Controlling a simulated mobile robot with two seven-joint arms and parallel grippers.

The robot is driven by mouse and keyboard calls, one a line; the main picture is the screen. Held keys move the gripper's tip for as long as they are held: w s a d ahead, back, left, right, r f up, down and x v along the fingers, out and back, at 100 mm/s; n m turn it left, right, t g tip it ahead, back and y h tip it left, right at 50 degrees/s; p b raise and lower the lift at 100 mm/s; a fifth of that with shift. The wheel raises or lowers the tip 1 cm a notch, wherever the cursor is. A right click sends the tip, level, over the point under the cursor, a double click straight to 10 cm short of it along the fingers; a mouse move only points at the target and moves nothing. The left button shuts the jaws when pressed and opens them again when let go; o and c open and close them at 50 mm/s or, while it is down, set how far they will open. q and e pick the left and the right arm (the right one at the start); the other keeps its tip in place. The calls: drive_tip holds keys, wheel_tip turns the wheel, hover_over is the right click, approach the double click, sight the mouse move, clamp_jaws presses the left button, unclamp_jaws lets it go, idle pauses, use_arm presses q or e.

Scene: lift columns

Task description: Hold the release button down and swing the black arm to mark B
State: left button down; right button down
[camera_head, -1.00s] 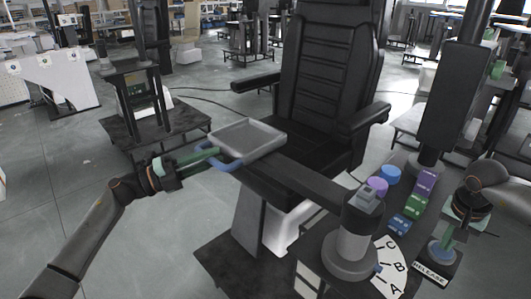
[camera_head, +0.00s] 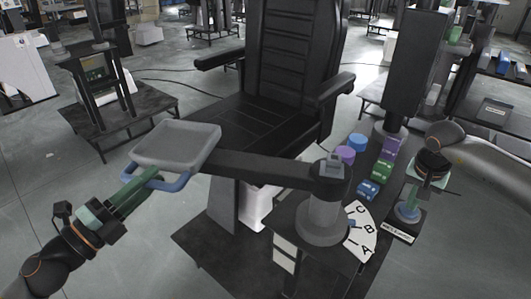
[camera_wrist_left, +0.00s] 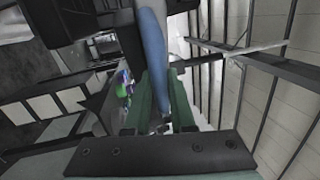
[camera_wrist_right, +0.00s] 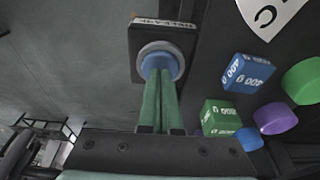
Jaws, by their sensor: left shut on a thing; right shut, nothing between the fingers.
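The black arm (camera_head: 262,168) reaches left from its grey pivot post (camera_head: 322,215) and carries a grey tray (camera_head: 175,143) at its far end. My left gripper (camera_head: 145,182) is shut on the tray's blue handle (camera_head: 172,184), which also shows between the fingers in the left wrist view (camera_wrist_left: 153,60). The white dial (camera_head: 363,236) beside the post bears the marks C, B and A; I cannot tell which one the arm's pointer meets. My right gripper (camera_wrist_right: 158,85) is shut, its fingertips against the blue release button (camera_wrist_right: 158,62); how far the button is pressed is unclear.
A black chair (camera_head: 293,70) stands behind the arm, its armrests near it. Blue, green and purple blocks and round pieces lie on the dark stand, including a green block (camera_wrist_right: 221,116) near my right gripper. Open floor (camera_head: 130,235) lies left of the stand.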

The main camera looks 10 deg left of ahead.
use_arm(q)
drive_tip(key=shift+s+d+f+n+t+y, duration=0.15)
drive_tip(key=shift+s+d+y, duration=0.1)
drive_tip(key=shift+s, duration=0.3)
drive_tip(key=shift+s+d+r+n+t+y, duration=0.15)
drive_tip(key=shift+s+y, duration=0.1)
drive_tip(key=shift+s, duration=0.3)
use_arm(e)
drive_tip(key=shift+f, duration=0.1)
use_arm(q)
drive_tip(key=c, duration=0.8)
unclamp_jaws()
drive_tip(key=shift+o, duration=0.2)
drive_tip(key=v, duration=1.2)
